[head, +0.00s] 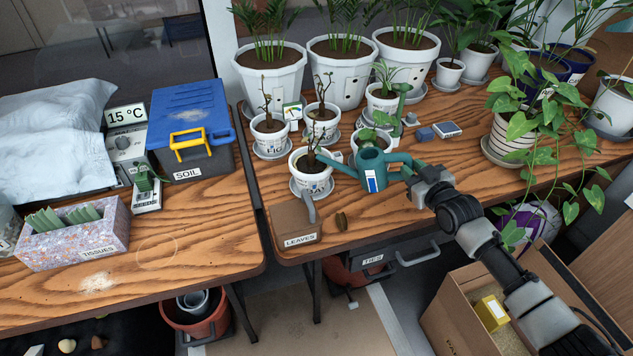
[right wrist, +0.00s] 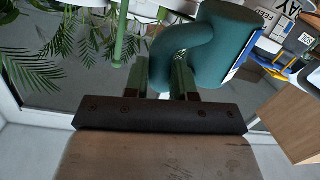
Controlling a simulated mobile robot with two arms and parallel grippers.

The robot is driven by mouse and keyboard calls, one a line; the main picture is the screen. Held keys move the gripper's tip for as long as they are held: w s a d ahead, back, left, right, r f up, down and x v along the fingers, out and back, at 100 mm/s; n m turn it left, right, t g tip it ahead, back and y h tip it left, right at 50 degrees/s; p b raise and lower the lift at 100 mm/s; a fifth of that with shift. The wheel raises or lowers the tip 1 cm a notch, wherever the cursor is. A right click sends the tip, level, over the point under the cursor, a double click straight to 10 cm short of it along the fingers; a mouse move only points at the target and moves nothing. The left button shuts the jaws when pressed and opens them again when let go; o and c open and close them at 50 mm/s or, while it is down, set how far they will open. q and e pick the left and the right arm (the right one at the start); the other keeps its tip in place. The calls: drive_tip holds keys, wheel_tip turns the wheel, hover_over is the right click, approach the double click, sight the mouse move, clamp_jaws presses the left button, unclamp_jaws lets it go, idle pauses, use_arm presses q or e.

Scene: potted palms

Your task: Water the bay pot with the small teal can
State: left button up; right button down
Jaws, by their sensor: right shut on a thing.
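The small teal can (head: 371,170) with a blue-and-white label is in the grip of my right gripper (head: 411,177), which is shut on its handle. The can also fills the upper middle of the right wrist view (right wrist: 225,42). Its spout points left and reaches over the front white pot (head: 312,184), which holds dark soil and a bare-stemmed plant on a saucer. This appears to be the bay pot; its label is only partly readable. I cannot tell whether water is flowing. My left gripper is not in view.
Two labelled small pots (head: 269,137) (head: 322,124) stand behind. A brown LEAVES box (head: 293,222) is at the table's front edge. A trailing plant (head: 520,122) stands right. A blue-lidded SOIL bin (head: 188,125) is on the left table; a cardboard box (head: 450,318) is below right.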

wheel_tip(320, 180, up, 4)
drive_tip(key=p, duration=0.4)
drive_tip(key=shift+f, duration=0.15)
idle(0.8)
